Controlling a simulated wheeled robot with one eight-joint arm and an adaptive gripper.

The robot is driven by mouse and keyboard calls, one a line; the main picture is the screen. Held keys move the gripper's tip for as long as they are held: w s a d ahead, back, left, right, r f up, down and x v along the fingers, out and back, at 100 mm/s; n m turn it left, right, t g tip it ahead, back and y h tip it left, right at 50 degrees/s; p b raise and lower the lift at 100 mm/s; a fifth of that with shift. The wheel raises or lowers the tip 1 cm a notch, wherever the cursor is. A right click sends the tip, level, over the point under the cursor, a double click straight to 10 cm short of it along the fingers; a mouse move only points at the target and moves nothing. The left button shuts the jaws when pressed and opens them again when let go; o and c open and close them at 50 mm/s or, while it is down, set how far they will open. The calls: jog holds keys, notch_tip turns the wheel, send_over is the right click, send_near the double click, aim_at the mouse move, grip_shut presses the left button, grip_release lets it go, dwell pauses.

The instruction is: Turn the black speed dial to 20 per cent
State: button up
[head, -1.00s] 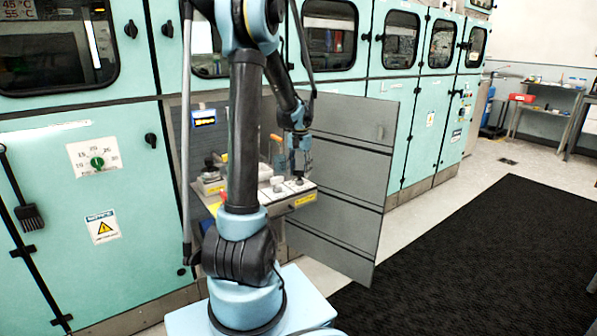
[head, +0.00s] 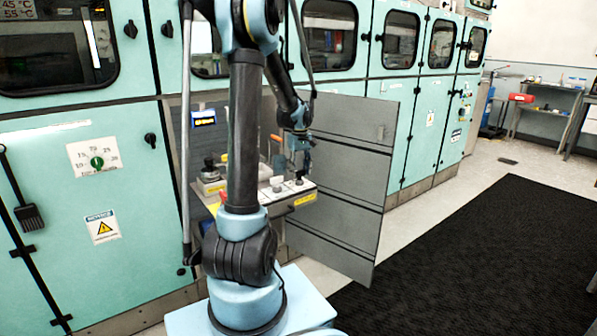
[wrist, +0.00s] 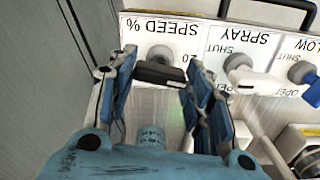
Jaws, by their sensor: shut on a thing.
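The black speed dial (wrist: 160,75) sits on a white panel under the upside-down label "SPEED %" (wrist: 158,26) in the wrist view. It looks like a dark bar on a grey round base. My gripper (wrist: 160,72) is shut on the dial, one blue finger on each side. A "20" mark shows partly beside the dial's base; the rest of the scale and the pointer are hidden. In the head view my gripper (head: 301,160) is over the right end of the white control panel (head: 307,190).
The "SPRAY" valve (wrist: 240,68) with a white handle is just right of my right finger in the wrist view. An open grey cabinet door (head: 345,170) stands close to the arm's right in the head view.

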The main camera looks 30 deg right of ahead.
jog(key=shift+n, duration=0.8)
jog(key=o, duration=1)
jog(key=shift+o, duration=0.2)
notch_tip(320, 180, up, 12)
dwell(0.3)
